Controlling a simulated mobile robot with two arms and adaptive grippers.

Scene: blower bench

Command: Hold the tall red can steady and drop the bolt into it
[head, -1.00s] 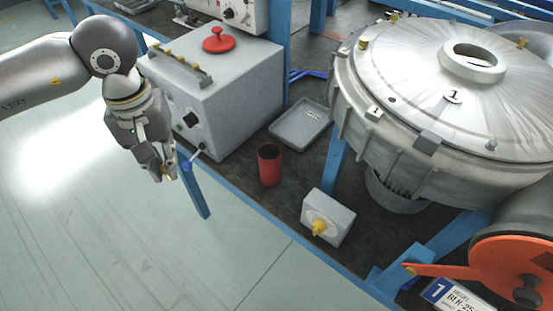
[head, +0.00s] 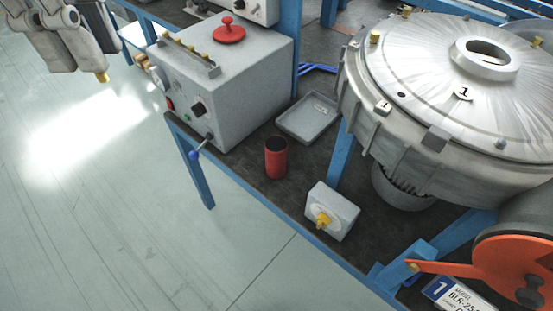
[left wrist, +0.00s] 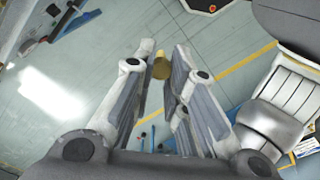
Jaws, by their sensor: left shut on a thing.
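The tall red can (head: 276,158) stands upright on the dark bench top, near its front edge. Its open top faces up and its inside is dark. My left gripper (head: 92,66) is at the top left of the head view, over the floor and well to the left of the can. It is shut on the brass-coloured bolt (head: 103,77), whose end sticks out at the fingertips. The bolt (left wrist: 162,66) also shows between the fingertips in the left wrist view. Nothing holds the can. My right gripper is not in view.
A grey control box (head: 215,95) with a red knob stands left of the can. A shallow grey tray (head: 308,119) lies behind the can. A small box with a yellow knob (head: 331,211) is to its right. The large metal blower housing (head: 450,100) fills the right.

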